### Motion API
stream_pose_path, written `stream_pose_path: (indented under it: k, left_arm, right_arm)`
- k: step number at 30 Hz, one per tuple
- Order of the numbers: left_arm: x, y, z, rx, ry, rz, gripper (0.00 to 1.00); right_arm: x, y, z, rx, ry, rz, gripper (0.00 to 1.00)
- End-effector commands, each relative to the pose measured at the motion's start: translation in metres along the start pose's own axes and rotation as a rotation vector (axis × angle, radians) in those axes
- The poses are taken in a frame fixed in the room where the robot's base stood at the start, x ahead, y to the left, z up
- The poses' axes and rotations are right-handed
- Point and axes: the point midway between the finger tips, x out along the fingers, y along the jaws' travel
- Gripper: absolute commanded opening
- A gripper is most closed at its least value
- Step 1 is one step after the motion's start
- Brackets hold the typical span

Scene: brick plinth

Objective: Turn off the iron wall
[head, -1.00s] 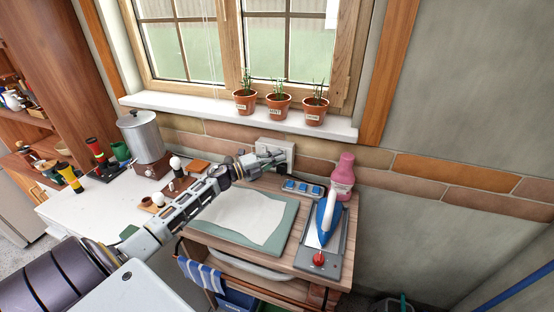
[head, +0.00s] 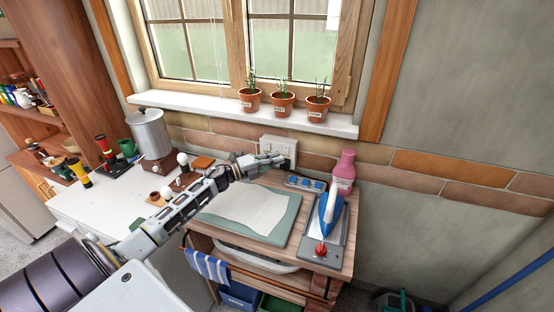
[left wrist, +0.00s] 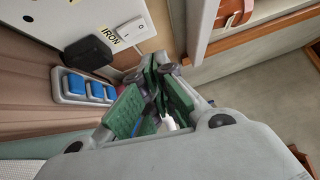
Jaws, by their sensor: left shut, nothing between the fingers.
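The wall plate (head: 287,145) is on the brick band below the window sill. In the left wrist view it carries a white switch (left wrist: 131,30) beside a label reading IRON and a black plug (left wrist: 88,52). I cannot tell the switch's position. My left gripper (head: 280,158) is in front of the plate's lower part; in the left wrist view its green-padded fingers (left wrist: 157,82) are shut and empty, below and right of the switch, seemingly apart from it. The blue iron (head: 328,212) rests on a grey stand at the table's right. My right gripper is not in view.
A strip with several blue switches (head: 304,183) lies behind the iron, next to a pink bottle (head: 344,170). A white cloth (head: 250,208) lies on a green mat. Several potted plants (head: 283,104) stand on the sill above the plate. A metal urn (head: 150,132) stands left.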

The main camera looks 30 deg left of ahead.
Motion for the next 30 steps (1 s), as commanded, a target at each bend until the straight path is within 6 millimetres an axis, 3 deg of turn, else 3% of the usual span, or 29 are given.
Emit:
stream_pose_path:
  k: [12, 30]
  left_arm:
    - [-0.024, -0.004, 0.0, 0.001, 0.001, 0.001, 0.0]
    - [-0.069, -0.011, 0.0, 0.001, 0.002, 0.001, 0.0]
  right_arm:
    - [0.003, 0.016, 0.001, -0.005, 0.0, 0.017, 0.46]
    - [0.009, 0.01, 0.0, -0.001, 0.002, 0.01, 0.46]
